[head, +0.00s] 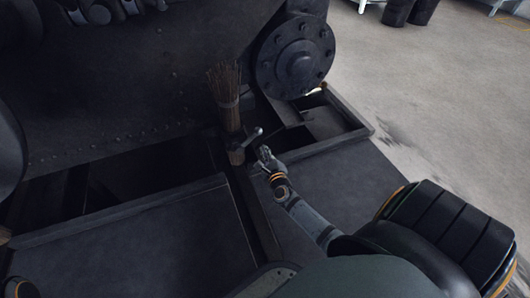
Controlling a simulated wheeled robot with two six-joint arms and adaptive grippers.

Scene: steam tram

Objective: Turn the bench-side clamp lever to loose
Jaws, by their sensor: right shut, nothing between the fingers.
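A dark clamp lever (246,138) with a small rounded end stands beside the bundle of twigs, near the gap between two deck plates. I cannot tell from this view whether it is set tight or loose. My right gripper (264,153) is shut and empty, just to the right of the lever and slightly nearer to me. The tips are close to the lever's end; I cannot tell whether they touch it. My left gripper is not in view; only dark arm parts show at the left edge and the lower left corner.
A twig broom (227,97) stands upright against the dark riveted wall (130,95). A round bolted flange (295,57) is behind, above an open framed recess (330,122). Flat dark plates (140,245) lie in front, with a long opening behind the left one.

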